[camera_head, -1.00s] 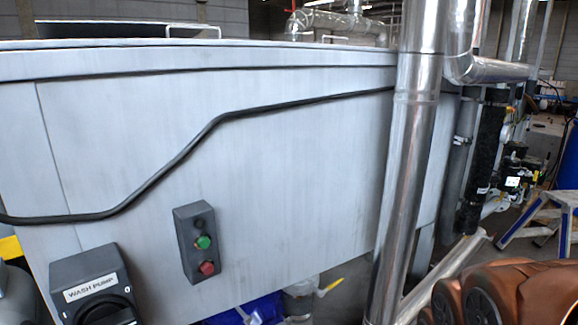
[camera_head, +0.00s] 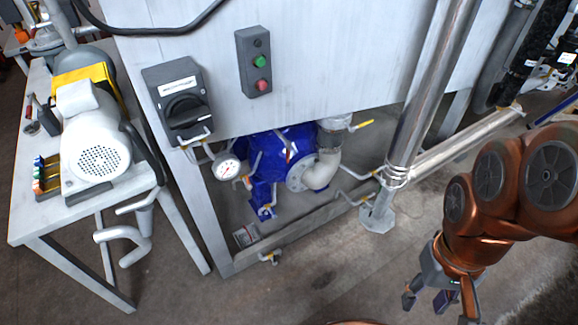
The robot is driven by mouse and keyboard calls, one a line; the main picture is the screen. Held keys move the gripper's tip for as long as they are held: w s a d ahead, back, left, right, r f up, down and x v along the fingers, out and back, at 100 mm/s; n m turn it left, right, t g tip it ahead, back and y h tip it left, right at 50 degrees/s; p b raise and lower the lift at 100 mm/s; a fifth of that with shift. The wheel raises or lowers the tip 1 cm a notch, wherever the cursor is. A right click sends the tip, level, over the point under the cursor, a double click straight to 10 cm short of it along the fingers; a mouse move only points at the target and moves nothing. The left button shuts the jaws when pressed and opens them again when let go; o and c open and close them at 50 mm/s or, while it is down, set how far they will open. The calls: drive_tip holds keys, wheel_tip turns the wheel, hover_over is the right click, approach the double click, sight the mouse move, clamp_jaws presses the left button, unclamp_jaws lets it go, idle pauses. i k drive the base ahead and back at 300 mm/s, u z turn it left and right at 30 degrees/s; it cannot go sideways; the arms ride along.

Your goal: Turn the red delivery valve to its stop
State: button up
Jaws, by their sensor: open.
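I cannot make out a red valve handle for certain in this view. A blue pump (camera_head: 283,150) sits under the grey cabinet, with a grey elbow pipe (camera_head: 322,170) on its right side. A yellow lever (camera_head: 362,124) sticks out beside the top of that pipe. A round white gauge (camera_head: 228,170) is left of the pump. My gripper (camera_head: 440,299) is at the lower right, hanging open and empty over the floor, well apart from the pump and pipes.
The grey cabinet (camera_head: 330,60) carries a black rotary switch box (camera_head: 178,100) and a button box (camera_head: 254,62) with green and red buttons. A steel pipe (camera_head: 420,95) stands between my arm and the pump. A table (camera_head: 30,215) with a white motor is at left. Floor in front is clear.

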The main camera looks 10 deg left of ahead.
sight(287, 143)
drive_tip(key=k, duration=0.7)
drive_tip(key=u, duration=0.85)
drive_tip(key=i, duration=1.55)
drive_tip(key=z, duration=0.5)
